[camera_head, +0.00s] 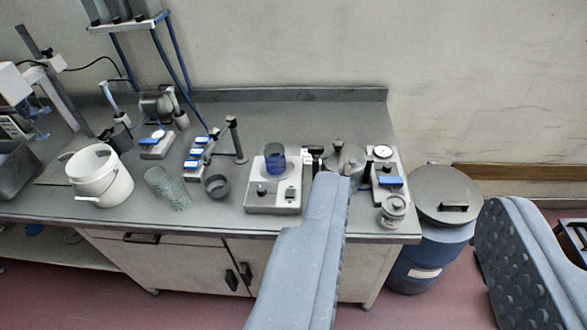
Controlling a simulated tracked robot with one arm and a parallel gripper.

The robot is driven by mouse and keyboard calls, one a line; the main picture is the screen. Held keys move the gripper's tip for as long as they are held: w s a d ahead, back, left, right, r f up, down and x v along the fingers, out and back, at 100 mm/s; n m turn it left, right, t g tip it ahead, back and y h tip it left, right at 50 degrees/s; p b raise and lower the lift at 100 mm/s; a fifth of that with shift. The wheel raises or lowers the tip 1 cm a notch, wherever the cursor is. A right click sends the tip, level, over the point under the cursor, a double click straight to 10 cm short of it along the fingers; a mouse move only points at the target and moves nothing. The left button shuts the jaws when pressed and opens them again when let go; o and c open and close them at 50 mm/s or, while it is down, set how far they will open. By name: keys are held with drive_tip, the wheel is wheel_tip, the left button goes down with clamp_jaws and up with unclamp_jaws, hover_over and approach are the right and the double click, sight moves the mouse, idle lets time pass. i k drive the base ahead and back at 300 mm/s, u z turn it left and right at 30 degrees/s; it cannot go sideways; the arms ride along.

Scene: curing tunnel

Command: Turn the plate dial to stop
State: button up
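The plate (272,209) is a pale box near the front edge of the bench, with a blue beaker (275,160) standing on its top. The left finger reaches up over the bench edge, just right of the plate. The right finger is at the right edge of the view.
Right of the plate stand a gauge device with a blue handle (391,182) and a small jar (393,211). A lidded blue drum (415,270) stands beside the bench. Left are a grey cup (216,186), a tipped glass beaker (168,189), blue-topped switches (196,152) and a white bucket (100,180).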

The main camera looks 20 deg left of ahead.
sight(262, 190)
drive_tip(key=z, duration=0.05)
drive_tip(key=i, duration=1.35)
drive_tip(key=u, duration=0.4)
